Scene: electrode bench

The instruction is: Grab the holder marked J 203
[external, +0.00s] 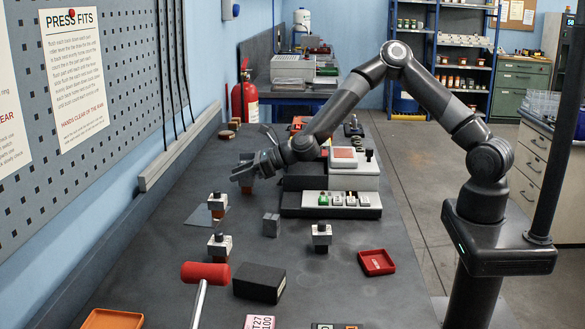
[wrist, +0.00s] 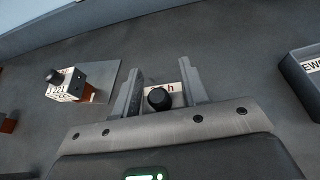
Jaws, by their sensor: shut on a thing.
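My gripper (external: 246,175) is over the left part of the bench. In the wrist view its two fingers (wrist: 161,95) stand on either side of a holder with a black knob (wrist: 159,99), and they are shut on it. A pale patch with a red mark (wrist: 171,87) shows beside the knob; whether it belongs to the holder is unclear, and no J 203 marking can be read. Another holder with a black knob and white marked faces (wrist: 72,84) stands on a grey plate (wrist: 103,83), left of my gripper; it also shows in the external view (external: 217,204).
Two more holders (external: 219,246) (external: 321,237) stand nearer the camera. A stepped fixture (external: 331,204) is right of my gripper. The pegboard wall (external: 95,100) bounds the left.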

